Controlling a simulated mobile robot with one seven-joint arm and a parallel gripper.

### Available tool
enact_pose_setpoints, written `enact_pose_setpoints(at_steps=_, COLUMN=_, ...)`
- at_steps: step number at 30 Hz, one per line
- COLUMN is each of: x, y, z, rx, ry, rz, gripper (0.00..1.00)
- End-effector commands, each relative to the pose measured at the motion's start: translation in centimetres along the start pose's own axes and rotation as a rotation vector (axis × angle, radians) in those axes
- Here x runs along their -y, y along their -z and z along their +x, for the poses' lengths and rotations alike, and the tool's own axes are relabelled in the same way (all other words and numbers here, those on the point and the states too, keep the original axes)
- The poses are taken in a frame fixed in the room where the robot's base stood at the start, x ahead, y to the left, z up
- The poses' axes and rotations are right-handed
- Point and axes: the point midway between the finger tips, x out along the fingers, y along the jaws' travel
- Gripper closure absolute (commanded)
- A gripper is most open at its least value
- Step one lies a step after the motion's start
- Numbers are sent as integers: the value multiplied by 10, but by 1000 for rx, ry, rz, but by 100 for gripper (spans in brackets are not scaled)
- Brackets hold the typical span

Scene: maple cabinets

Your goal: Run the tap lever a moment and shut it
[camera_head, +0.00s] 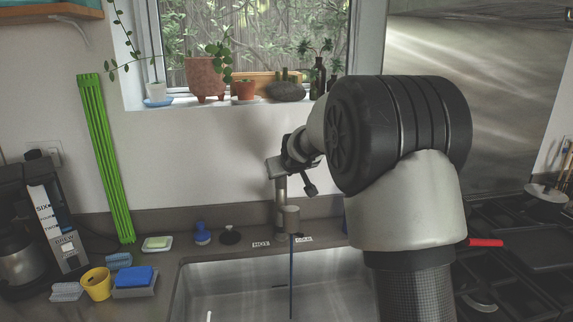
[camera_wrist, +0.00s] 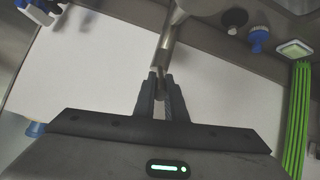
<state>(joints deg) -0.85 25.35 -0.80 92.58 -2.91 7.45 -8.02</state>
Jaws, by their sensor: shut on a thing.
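The tap (camera_head: 281,192) stands at the back edge of the sink in the head view. Its spout (camera_head: 291,217) points down over the basin. A thin dark blue line, which looks like running water (camera_head: 291,275), drops straight from the spout into the sink. In the wrist view my gripper (camera_wrist: 160,76) is shut on the end of the slim metal tap lever (camera_wrist: 165,48). In the head view my gripper is at the top of the tap, and my arm hides part of it and the lever.
The steel sink (camera_head: 225,285) lies below. Potted plants (camera_head: 206,78) line the sill above. A stove (camera_head: 520,285) is at right.

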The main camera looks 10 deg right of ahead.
Motion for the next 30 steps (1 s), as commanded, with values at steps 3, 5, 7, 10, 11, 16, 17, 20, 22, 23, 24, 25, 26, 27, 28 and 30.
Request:
enact_pose_setpoints(at_steps=3, x=-2, y=12, z=-3, rx=49, ry=10, rz=0, gripper=100)
enact_pose_setpoints(at_steps=5, x=-2, y=12, z=-2, rx=65, ry=13, rz=0, gripper=100)
enact_pose_setpoints(at_steps=7, x=-2, y=12, z=-2, rx=77, ry=15, rz=0, gripper=100)
enact_pose_setpoints(at_steps=10, x=-2, y=11, z=0, rx=81, ry=16, rz=0, gripper=100)
enact_pose_setpoints(at_steps=11, x=-2, y=10, z=0, rx=81, ry=16, rz=0, gripper=100)
enact_pose_setpoints(at_steps=16, x=-2, y=10, z=0, rx=80, ry=16, rz=0, gripper=100)
enact_pose_setpoints(at_steps=17, x=-2, y=10, z=0, rx=80, ry=16, rz=0, gripper=100)
enact_pose_setpoints(at_steps=20, x=-2, y=10, z=0, rx=80, ry=16, rz=0, gripper=72)
enact_pose_setpoints(at_steps=22, x=-2, y=10, z=0, rx=80, ry=16, rz=0, gripper=70)
enact_pose_setpoints(at_steps=23, x=-2, y=10, z=0, rx=80, ry=16, rz=0, gripper=70)
enact_pose_setpoints(at_steps=24, x=-2, y=10, z=0, rx=80, ry=16, rz=0, gripper=70)
enact_pose_setpoints(at_steps=25, x=-2, y=10, z=0, rx=81, ry=16, rz=0, gripper=70)
enact_pose_setpoints(at_steps=26, x=-2, y=10, z=0, rx=81, ry=16, rz=0, gripper=70)
enact_pose_setpoints(at_steps=27, x=-2, y=10, z=0, rx=81, ry=16, rz=0, gripper=70)
enact_pose_setpoints(at_steps=28, x=-2, y=10, z=0, rx=81, ry=16, rz=0, gripper=70)
enact_pose_setpoints(at_steps=30, x=-2, y=10, z=-2, rx=80, ry=16, rz=0, gripper=70)
